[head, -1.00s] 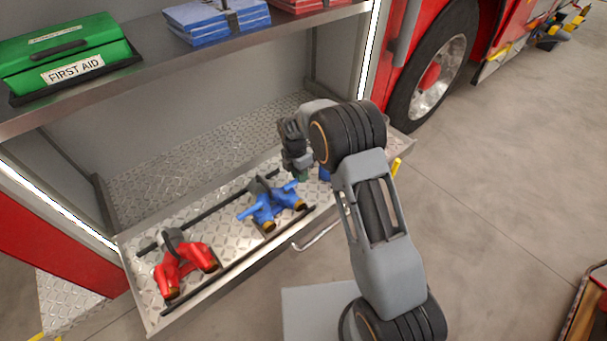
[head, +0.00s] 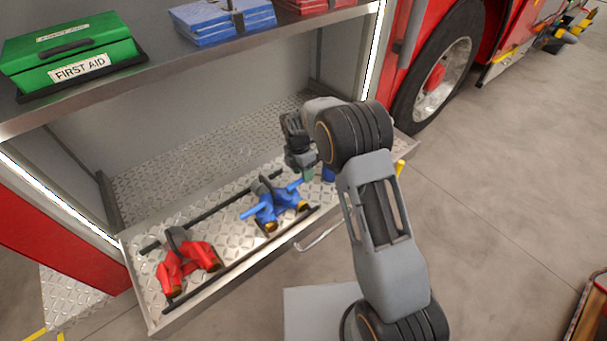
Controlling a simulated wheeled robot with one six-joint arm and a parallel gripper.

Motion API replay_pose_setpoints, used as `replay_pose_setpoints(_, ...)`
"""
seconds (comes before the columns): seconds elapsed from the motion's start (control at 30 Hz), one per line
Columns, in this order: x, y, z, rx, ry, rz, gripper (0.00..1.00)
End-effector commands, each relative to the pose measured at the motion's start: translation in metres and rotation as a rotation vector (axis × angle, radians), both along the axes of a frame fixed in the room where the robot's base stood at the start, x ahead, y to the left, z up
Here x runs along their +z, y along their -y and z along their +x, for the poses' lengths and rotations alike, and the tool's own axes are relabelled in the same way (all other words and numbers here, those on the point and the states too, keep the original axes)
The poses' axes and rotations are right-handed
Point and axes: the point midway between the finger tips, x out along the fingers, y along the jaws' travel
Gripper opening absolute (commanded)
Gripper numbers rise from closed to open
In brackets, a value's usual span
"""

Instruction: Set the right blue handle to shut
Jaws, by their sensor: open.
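The blue valve fitting (head: 272,207) lies on the diamond-plate tray, with brass-coloured outlets toward the front edge. Its left blue handle (head: 251,212) sticks out to the left. Its right blue handle (head: 295,185) sticks out to the upper right, just below my gripper. My gripper (head: 307,172) is open and points down over the tray, close to the right handle's end. I cannot tell whether it touches the handle. My arm hides part of the area to the right, where another blue part (head: 328,174) shows.
A red valve fitting (head: 186,264) lies at the tray's left. Dark rails run along the tray (head: 235,232). The shelf above holds a green first aid box (head: 70,55) and blue packs (head: 222,20). A fire-truck wheel (head: 440,75) stands behind to the right.

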Motion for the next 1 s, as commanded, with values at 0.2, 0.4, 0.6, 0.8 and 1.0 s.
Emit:
replay_pose_setpoints(0.2,0.045,-0.005,0.009,0.001,0.007,0.002,0.45)
replay_pose_setpoints(0.4,0.083,-0.010,0.016,0.001,0.005,0.001,0.45)
replay_pose_setpoints(0.6,0.108,-0.012,0.020,0.001,0.003,0.001,0.45)
replay_pose_setpoints(0.8,0.119,-0.014,0.022,0.001,0.002,0.001,0.45)
replay_pose_setpoints(1.0,0.121,-0.014,0.022,0.001,0.002,0.001,0.45)
